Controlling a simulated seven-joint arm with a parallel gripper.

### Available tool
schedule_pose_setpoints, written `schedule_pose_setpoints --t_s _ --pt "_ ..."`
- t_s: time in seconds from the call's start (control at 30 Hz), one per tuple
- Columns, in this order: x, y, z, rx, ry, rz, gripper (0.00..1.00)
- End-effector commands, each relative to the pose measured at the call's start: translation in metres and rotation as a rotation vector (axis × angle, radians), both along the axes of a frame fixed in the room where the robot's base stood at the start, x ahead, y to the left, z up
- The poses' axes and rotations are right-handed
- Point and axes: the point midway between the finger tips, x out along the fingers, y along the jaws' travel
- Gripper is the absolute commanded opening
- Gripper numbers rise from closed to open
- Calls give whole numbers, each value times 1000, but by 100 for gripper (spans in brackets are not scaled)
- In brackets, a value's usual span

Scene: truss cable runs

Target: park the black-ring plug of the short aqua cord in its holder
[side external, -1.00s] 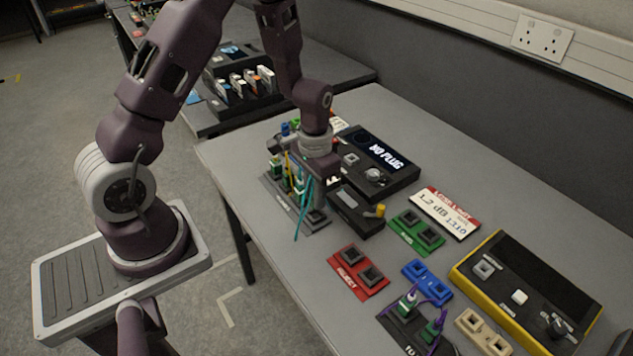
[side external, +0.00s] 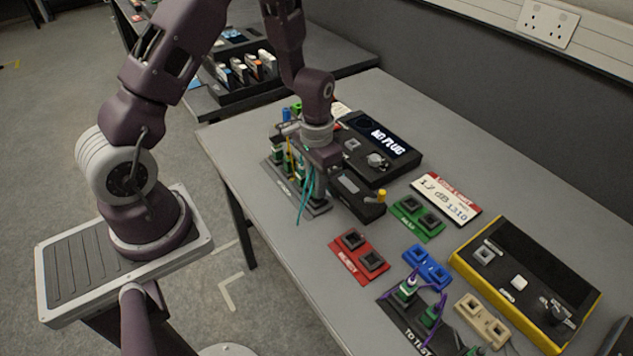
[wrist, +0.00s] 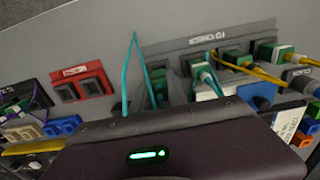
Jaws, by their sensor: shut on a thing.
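The grey holder strip (side external: 280,188) labelled TO CHECK lies at the table's left edge; it also shows at the top of the wrist view (wrist: 173,48). Several green plugs with yellow or aqua cords stand in it. The aqua cord (side external: 304,207) hangs in a loop beside my gripper; in the wrist view the cord (wrist: 126,75) loops up from a green plug (wrist: 158,75) at the strip's end. My gripper (side external: 318,190) is low over that end, shut on an aqua-cord plug. Its fingertips and the plug's ring are mostly hidden, so I cannot tell how deep it sits.
A black meter (side external: 385,148) reading NO PLUG stands close behind my gripper, with a smaller black box (side external: 356,200) beside it. Red (side external: 348,265), green (side external: 418,220) and blue (side external: 428,267) holders lie to the right. A yellow-edged box (side external: 527,292) stands farther right.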

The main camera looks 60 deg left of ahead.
Motion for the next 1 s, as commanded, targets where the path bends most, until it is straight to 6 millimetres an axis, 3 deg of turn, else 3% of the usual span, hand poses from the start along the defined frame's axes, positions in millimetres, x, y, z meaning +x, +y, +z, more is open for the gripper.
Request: schedule_pose_setpoints --t_s 1.0 --pt "0 0 -8 0 0 0 0"
